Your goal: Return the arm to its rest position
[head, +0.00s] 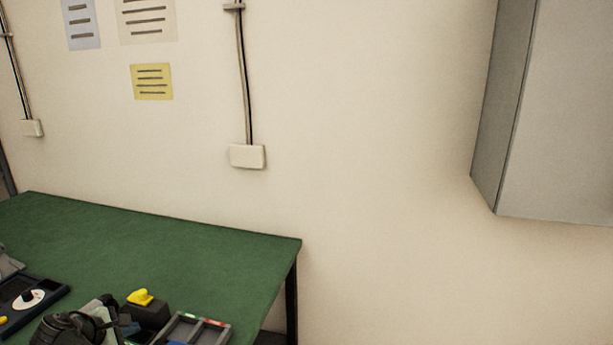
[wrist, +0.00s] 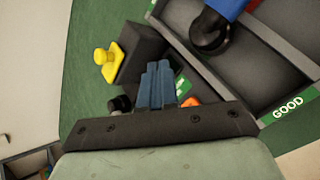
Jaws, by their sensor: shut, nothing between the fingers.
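My gripper (wrist: 158,72) shows in the wrist view with its blue-grey fingers together and nothing between them. It is over the work area, near a dark box (wrist: 145,50) with a yellow knob (wrist: 105,62) and a grey compartment tray (wrist: 225,75) marked GOOD. In the head view, part of my arm (head: 70,328) shows at the bottom left edge, beside the dark box (head: 150,313). The fingertips are hard to make out there.
The green table (head: 150,245) has a clear far half. A dark device with a white dial (head: 28,299) lies at its left. The grey tray (head: 228,333) is at the front. A grey wall cabinet (head: 560,110) hangs at the right. A black and blue object (wrist: 212,32) is in the tray.

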